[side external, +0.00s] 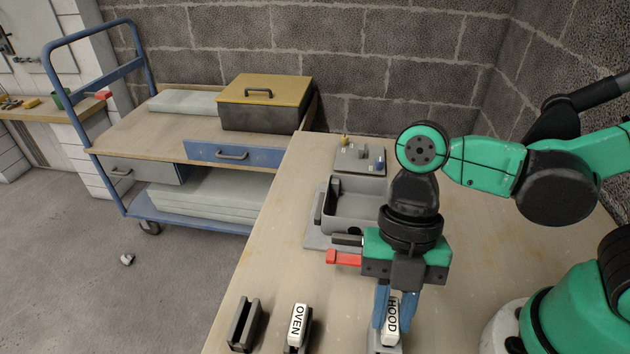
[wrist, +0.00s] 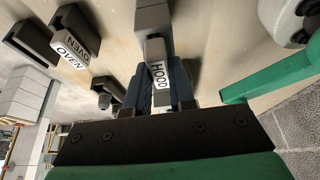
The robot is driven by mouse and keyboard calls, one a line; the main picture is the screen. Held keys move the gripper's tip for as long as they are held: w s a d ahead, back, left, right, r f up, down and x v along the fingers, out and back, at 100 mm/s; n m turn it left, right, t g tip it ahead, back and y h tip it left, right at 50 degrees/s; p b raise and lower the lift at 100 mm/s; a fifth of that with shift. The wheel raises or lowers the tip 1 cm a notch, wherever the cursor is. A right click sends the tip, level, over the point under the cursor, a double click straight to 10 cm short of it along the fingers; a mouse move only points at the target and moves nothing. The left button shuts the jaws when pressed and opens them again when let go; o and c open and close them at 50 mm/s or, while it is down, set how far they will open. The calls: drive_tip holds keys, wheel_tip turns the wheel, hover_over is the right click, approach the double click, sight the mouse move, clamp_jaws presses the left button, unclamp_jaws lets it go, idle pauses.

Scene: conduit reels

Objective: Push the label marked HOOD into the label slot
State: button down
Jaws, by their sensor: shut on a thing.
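The white label marked HOOD (side external: 391,322) is between the blue fingers of my gripper (side external: 387,312), which is shut on it. In the wrist view the HOOD label (wrist: 158,73) also shows between the fingers, its lettering facing the camera. A grey block (side external: 383,347) is directly below the label, partly cut off by the picture edge. I cannot tell whether the label touches it or is in it. A dark slotted holder (side external: 245,325) stands empty at the left. The white OVEN label (side external: 298,324) sits upright in a similar holder between them.
Behind my gripper stand an open grey bin (side external: 358,212) and a plate with several small knobs (side external: 360,158). A red bar (side external: 343,258) shows beside the gripper body. A blue trolley (side external: 190,150) stands beyond the table's left edge. The bench right of the bin is clear.

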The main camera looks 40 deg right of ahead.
idle(0.3)
drive_tip(key=shift+c, duration=2.1)
unclamp_jaws()
drive_tip(key=shift+r, duration=3.45)
drive_tip(key=w+d+m+t+h, duration=0.1)
drive_tip(key=w+d+m+t, duration=0.4)
drive_tip(key=m, duration=0.8)
drive_tip(key=w+d+f+m+t+h, duration=0.1)
drive_tip(key=w+d+m+t+h, duration=0.1)
drive_tip(key=w+d+m+t, duration=0.3)
drive_tip(key=w+d+m, duration=0.1)
drive_tip(key=d+m, duration=0.3)
drive_tip(key=m, duration=0.5)
drive_tip(key=shift+w+d+f, duration=0.15)
drive_tip(key=shift+w+f, duration=0.05)
drive_tip(key=shift+w, duration=0.1)
